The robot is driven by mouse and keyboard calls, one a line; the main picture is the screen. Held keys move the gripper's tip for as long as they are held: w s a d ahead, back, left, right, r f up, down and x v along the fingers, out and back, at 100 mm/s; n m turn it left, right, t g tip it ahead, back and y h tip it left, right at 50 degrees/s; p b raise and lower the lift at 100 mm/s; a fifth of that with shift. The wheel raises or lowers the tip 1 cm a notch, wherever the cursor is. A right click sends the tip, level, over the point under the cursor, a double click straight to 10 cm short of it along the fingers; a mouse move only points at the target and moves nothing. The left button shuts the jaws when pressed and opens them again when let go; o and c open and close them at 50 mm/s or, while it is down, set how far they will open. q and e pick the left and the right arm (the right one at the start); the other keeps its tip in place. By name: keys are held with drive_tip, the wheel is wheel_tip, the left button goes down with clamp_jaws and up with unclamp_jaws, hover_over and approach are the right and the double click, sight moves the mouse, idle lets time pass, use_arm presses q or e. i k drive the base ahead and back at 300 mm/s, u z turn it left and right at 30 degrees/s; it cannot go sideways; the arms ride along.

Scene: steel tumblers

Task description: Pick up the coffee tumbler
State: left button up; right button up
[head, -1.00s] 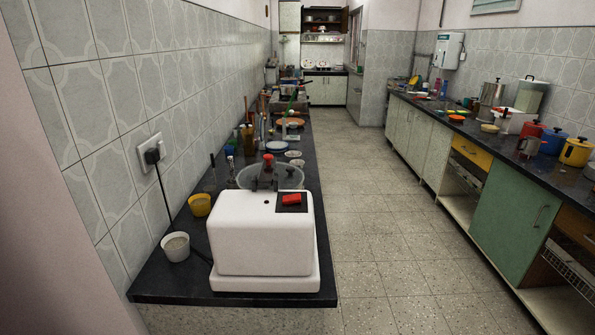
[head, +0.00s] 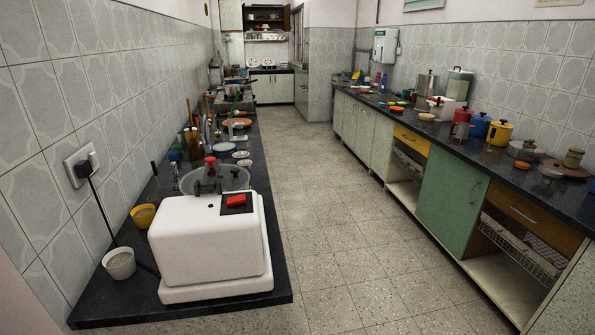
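I cannot single out the coffee tumbler for certain at this distance. A small steel-coloured cylinder (head: 461,131) stands on the right counter (head: 468,154), in front of a red canister (head: 463,115); it may be a tumbler, but it is too small to tell. A large steel pot (head: 425,83) stands farther back on the same counter. Neither of my grippers is in the head view.
A white appliance (head: 205,245) stands on the near end of the left counter (head: 100,312), with a yellow cup (head: 143,216) and a white cup (head: 119,264) beside it. Blue (head: 480,126) and yellow (head: 498,133) canisters stand on the right counter. The tiled floor (head: 325,220) between is clear.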

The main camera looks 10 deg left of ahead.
sight(246, 170)
drive_tip(key=z, duration=0.95)
drive_tip(key=i, duration=3.1)
drive_tip(key=u, duration=1.1)
drive_tip(key=i, duration=2.85)
drive_tip(key=u, duration=2.2)
